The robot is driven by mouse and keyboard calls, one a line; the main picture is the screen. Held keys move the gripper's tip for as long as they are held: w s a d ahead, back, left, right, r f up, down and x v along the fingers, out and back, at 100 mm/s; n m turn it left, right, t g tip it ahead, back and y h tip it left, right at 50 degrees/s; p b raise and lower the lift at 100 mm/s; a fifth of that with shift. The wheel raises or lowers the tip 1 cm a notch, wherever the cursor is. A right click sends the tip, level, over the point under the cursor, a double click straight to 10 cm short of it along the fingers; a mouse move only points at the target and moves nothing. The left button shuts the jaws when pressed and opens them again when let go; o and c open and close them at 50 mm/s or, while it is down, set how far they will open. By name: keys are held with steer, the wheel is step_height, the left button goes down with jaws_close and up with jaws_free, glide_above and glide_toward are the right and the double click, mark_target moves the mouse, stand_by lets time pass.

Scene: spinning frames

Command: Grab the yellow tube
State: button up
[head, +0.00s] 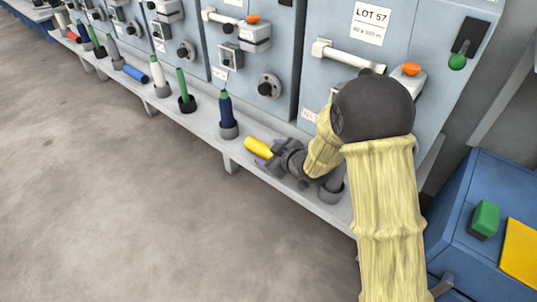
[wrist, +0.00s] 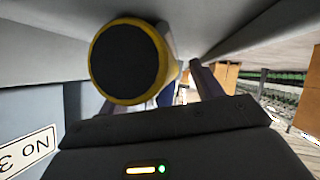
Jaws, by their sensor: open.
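The yellow tube (head: 258,147) lies on its side on the grey ledge in the head view, just beyond my gripper (head: 271,153). In the wrist view the tube shows as a dark round end with a yellow rim (wrist: 108,97), large and close, left of centre. My gripper (wrist: 187,76) is open, with its two fingers apart. The tube end covers part of the left finger. I cannot tell whether the tube is between the fingers or touching them. My arm hides part of the ledge.
A dark blue tube (head: 226,112), a green tube (head: 182,88) and a white tube (head: 158,74) stand upright in holders along the ledge (head: 205,128). Grey machine cabinets (head: 340,20) rise behind. A blue box (head: 480,225) is at right. The floor in front is clear.

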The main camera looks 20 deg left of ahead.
steer(key=c, duration=1.1)
step_height(320, 180, up, 10)
steer(key=p, duration=0.5)
